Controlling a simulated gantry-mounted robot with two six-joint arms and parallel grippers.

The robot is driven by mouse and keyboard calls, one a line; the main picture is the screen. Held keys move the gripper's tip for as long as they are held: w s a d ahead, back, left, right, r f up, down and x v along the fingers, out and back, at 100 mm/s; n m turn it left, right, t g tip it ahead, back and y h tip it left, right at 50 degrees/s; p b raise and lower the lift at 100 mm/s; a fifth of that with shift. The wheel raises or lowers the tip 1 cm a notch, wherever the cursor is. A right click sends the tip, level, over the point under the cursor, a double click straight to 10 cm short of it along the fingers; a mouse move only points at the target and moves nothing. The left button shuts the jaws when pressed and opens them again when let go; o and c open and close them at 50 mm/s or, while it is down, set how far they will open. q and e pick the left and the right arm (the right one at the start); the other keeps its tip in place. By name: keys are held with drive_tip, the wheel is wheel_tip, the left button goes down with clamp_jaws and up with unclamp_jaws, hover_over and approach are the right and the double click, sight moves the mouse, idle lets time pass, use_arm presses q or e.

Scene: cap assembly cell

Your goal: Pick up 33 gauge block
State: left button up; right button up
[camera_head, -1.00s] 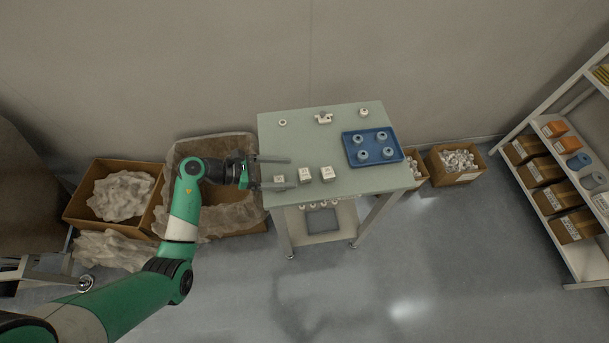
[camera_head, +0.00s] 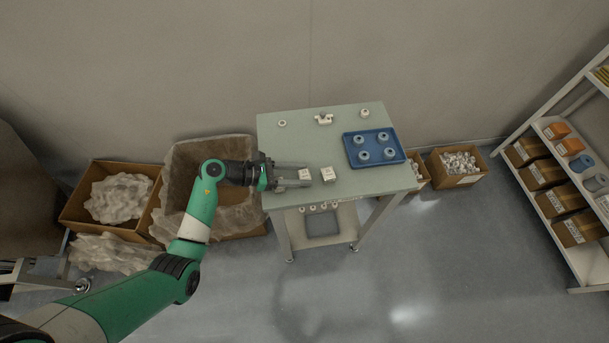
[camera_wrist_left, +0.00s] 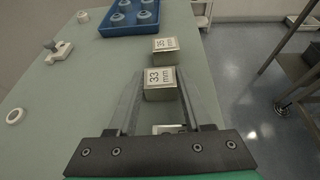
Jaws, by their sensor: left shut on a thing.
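The 33 gauge block (camera_head: 304,175) is a small pale block on the green table, the middle one of a row. Its "33 mm" label reads in the left wrist view (camera_wrist_left: 160,78). My left gripper (camera_head: 307,174) has its two long fingers on either side of this block and is shut on it near the fingertips. The 35 mm block (camera_wrist_left: 165,46) stands just beyond; it also shows in the head view (camera_head: 327,174). A third block (camera_wrist_left: 168,129) lies between the fingers close to the palm, partly hidden, its label unreadable. My right gripper is not in view.
A blue tray (camera_head: 349,150) with several blue-grey ringed parts stands at the right of the table (camera_head: 300,143). A white fitting (camera_head: 324,118) and a small ring (camera_head: 282,123) lie at the back. The table's middle is clear.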

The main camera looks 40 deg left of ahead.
use_arm(q)
clamp_jaws()
drive_tip(key=shift+r, duration=0.1)
drive_tip(key=shift+r, duration=0.25)
drive_tip(key=r+p, duration=0.1)
drive_tip(key=r, duration=0.1)
drive_tip(key=r+p, duration=0.1)
drive_tip(key=r, duration=0.1)
drive_tip(key=shift+s+a+p, duration=0.15)
drive_tip(key=shift+s+p, duration=0.25)
drive_tip(key=s+r, duration=0.1)
drive_tip(key=s+r+p, duration=0.1)
drive_tip(key=r, duration=0.1)
drive_tip(key=s+a+r+p, duration=0.1)
drive_tip(key=s, duration=0.1)
drive_tip(key=shift+r, duration=0.4)
drive_tip(key=s+a+r+p, duration=0.1)
drive_tip(key=s+r+p, duration=0.1)
drive_tip(key=s, duration=0.7)
drive_tip(key=shift+a+r, duration=0.4)
drive_tip(key=shift+r, duration=0.35)
